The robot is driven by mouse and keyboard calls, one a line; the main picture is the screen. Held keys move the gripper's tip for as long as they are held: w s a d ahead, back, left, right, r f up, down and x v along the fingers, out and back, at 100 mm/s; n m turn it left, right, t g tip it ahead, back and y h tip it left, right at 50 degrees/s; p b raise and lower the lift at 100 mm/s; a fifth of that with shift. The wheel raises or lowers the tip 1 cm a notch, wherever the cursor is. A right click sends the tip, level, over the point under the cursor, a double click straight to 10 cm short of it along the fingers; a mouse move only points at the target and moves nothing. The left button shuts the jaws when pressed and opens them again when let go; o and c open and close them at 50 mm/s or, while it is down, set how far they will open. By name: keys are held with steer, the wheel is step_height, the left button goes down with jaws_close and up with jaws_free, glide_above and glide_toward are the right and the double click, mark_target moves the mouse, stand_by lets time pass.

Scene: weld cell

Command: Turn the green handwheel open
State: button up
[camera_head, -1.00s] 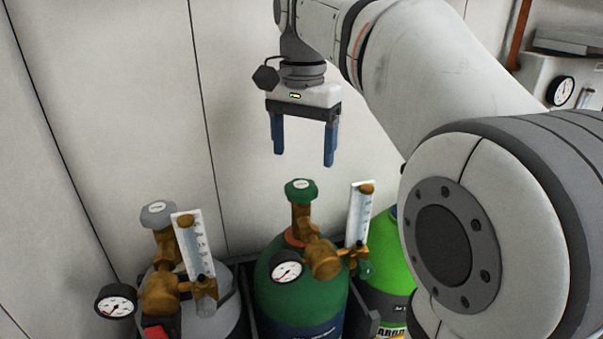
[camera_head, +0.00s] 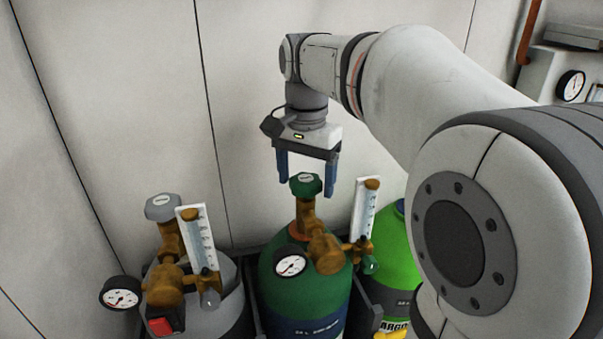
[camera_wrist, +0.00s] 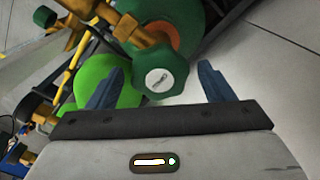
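The green handwheel (camera_head: 306,184) sits on top of the brass valve of the dark green cylinder (camera_head: 290,290). In the wrist view the green handwheel (camera_wrist: 159,72) shows its pale centre disc between and slightly beyond my fingertips. My gripper (camera_head: 307,186) is open, with its blue fingers pointing down, one to the left of the handwheel and one to the right. In the wrist view my gripper (camera_wrist: 160,78) has its two fingers wide apart with nothing held. I cannot tell whether either finger touches the wheel.
A grey cylinder with a grey handwheel (camera_head: 163,207) stands at the left. A bright green cylinder (camera_head: 392,255) stands at the right. Gauges (camera_head: 291,264) and a clear flowmeter (camera_head: 364,212) stick out close to the green handwheel. Bare wall lies behind.

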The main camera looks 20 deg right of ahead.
steer(key=c, duration=0.9)
steer(key=shift+n, duration=0.3)
steer(key=n, duration=0.4)
steer(key=shift+r, duration=0.1)
steer(key=n, duration=0.5)
steer(key=shift+n+p, duration=0.4)
steer(key=n, duration=0.3)
steer(key=shift+n, duration=0.3)
steer(key=n, duration=0.3)
steer(key=shift+n, duration=0.4)
steer(key=n, duration=0.5)
steer(key=shift+n, duration=0.4)
